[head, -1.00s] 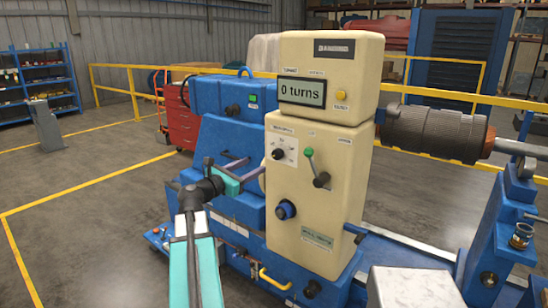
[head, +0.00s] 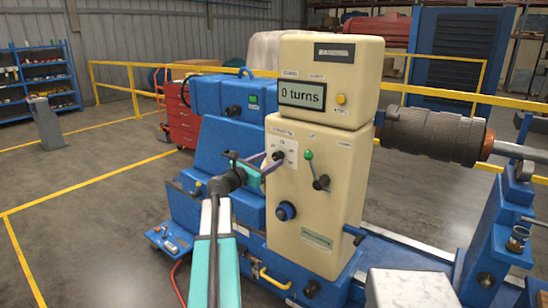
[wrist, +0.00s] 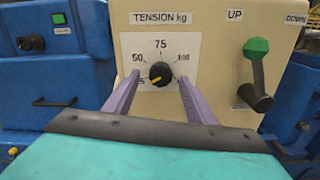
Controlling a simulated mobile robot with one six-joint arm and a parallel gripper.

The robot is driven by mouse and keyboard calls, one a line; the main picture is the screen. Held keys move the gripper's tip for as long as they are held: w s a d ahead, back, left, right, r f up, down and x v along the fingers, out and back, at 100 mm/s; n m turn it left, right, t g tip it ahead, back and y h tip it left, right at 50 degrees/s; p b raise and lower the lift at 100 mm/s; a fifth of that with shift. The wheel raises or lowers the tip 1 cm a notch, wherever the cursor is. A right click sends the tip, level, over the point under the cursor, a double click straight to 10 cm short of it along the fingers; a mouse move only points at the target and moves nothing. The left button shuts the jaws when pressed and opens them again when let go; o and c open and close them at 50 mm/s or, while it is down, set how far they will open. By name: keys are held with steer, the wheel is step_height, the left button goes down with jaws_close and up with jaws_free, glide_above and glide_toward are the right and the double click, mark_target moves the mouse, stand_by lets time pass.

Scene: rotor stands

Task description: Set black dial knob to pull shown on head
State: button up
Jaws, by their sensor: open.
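The black dial knob (wrist: 161,74) sits on a white scale plate (wrist: 160,48) marked "TENSION kg", with 50, 75 and 100 readable. In the head view the knob (head: 278,155) is on the cream machine front. My gripper (head: 272,165) is open, with its purple fingers on either side of the knob in the wrist view (wrist: 159,82). I cannot tell whether they touch it. The cream head (head: 330,55) has a display (head: 302,93) reading "0 turns"; I can read no pull value there.
A green-knobbed lever (head: 315,172) stands right of the dial, between labels "UP" and "DOWN". A blue knob (head: 286,210) is below. A yellow button (head: 341,99) is beside the display. A dark ribbed roller (head: 432,132) extends to the right.

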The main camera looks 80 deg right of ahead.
mark_target(275, 157)
steer(key=shift+p+x, duration=0.4)
steer(key=shift+x, duration=1.6)
steer(key=c, duration=1)
steer(key=shift+a, duration=0.5)
steer(key=shift+c, duration=0.2)
steer(key=shift+d, duration=0.35)
